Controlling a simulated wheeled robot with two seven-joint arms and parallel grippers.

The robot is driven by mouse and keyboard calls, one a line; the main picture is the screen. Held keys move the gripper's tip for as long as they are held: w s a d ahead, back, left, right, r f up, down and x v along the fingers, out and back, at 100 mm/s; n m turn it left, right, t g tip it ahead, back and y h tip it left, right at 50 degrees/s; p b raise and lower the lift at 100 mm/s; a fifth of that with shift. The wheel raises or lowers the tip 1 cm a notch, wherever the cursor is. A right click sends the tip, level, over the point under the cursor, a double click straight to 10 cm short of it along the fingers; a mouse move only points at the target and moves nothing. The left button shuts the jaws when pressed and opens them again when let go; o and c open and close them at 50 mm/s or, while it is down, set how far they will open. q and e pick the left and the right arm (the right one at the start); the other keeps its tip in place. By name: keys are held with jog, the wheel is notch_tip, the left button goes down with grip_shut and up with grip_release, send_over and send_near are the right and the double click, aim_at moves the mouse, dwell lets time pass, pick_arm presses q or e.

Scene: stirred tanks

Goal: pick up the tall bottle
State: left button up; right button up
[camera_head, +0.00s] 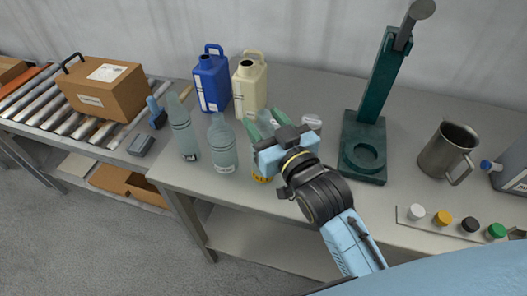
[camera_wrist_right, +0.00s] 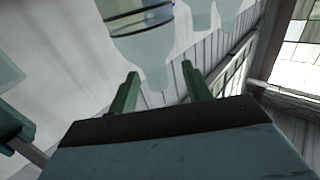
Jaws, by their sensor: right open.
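The tallest-looking bottle (camera_head: 183,132), grey-green and clear with a slim neck, stands upright near the left end of the table. A similar, lower-looking clear bottle (camera_head: 222,148) stands beside it. My right gripper (camera_head: 263,122) is open, right of both bottles. Another clear bottle is mostly hidden behind it; its yellow label (camera_head: 261,179) shows below. In the right wrist view a clear bottle with dark bands (camera_wrist_right: 140,22) appears inverted beyond the open, empty fingertips (camera_wrist_right: 162,82). Two more bottles show farther off. My left gripper is not in view.
Blue (camera_head: 212,80) and cream (camera_head: 249,86) jugs stand behind the bottles. A white-lidded jar (camera_head: 312,122) and a dark green stand (camera_head: 362,145) are close right of my gripper. A steel pitcher (camera_head: 446,152) is farther right. A roller conveyor (camera_head: 50,115) with a carton is at left.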

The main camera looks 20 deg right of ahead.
aim_at(259, 112)
jog(key=w, duration=0.3)
jog(key=shift+w+a, duration=0.15)
jog(key=shift+w, duration=0.25)
grip_shut()
